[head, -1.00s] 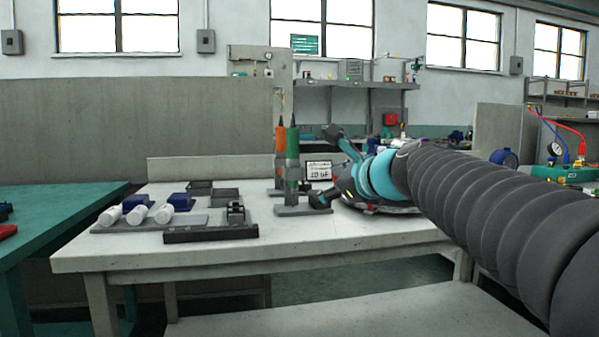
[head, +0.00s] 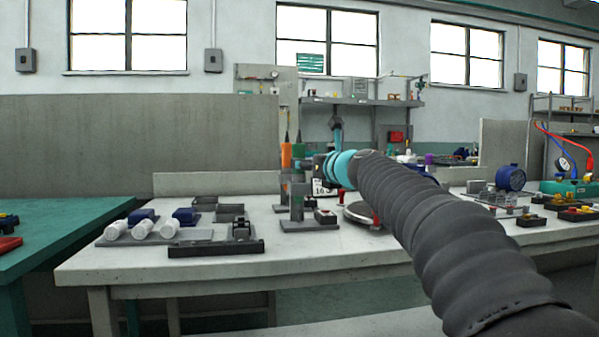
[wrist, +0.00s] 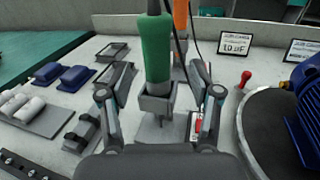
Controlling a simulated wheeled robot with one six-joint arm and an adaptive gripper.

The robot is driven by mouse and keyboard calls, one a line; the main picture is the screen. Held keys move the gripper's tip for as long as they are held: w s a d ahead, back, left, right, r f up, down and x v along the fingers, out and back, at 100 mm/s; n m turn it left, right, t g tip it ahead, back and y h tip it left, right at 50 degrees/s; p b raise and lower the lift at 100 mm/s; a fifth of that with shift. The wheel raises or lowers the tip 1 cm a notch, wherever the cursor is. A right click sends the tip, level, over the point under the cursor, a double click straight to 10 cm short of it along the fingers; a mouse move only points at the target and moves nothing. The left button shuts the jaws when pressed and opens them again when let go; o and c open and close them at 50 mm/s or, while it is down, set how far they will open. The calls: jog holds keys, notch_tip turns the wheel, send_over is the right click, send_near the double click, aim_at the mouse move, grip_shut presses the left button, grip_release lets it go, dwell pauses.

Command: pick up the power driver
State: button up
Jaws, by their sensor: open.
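Two upright tools stand in grey holders on the white table, one green and one orange; I cannot tell by name which is the power driver. The green tool (wrist: 155,48) stands in its grey holder (wrist: 157,102), with a cord at its top. It also shows in the head view (head: 299,151). The orange tool (wrist: 180,17) stands just behind it, also in the head view (head: 286,156). My gripper (wrist: 160,80) is open, with one finger on either side of the green tool and its holder, apparently apart from both. In the head view my gripper is largely hidden.
A small box with a red button (wrist: 197,123) stands right of the holder. A round dark plate (wrist: 268,125) and blue motor (wrist: 308,105) are further right. Left are empty grey trays (wrist: 113,52), blue parts (wrist: 76,78) and white bottles (wrist: 22,106). Two small signs stand behind.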

jog(key=shift+f+p+x, duration=0.1)
jog(key=shift+p+x, duration=0.1)
jog(key=shift+x, duration=1.15)
jog(key=shift+f+p+x, duration=0.15)
jog(key=shift+p+x, duration=0.05)
jog(key=shift+x, duration=1.15)
jog(key=shift+s+a, duration=0.1)
jog(key=shift+a, duration=0.05)
grip_shut()
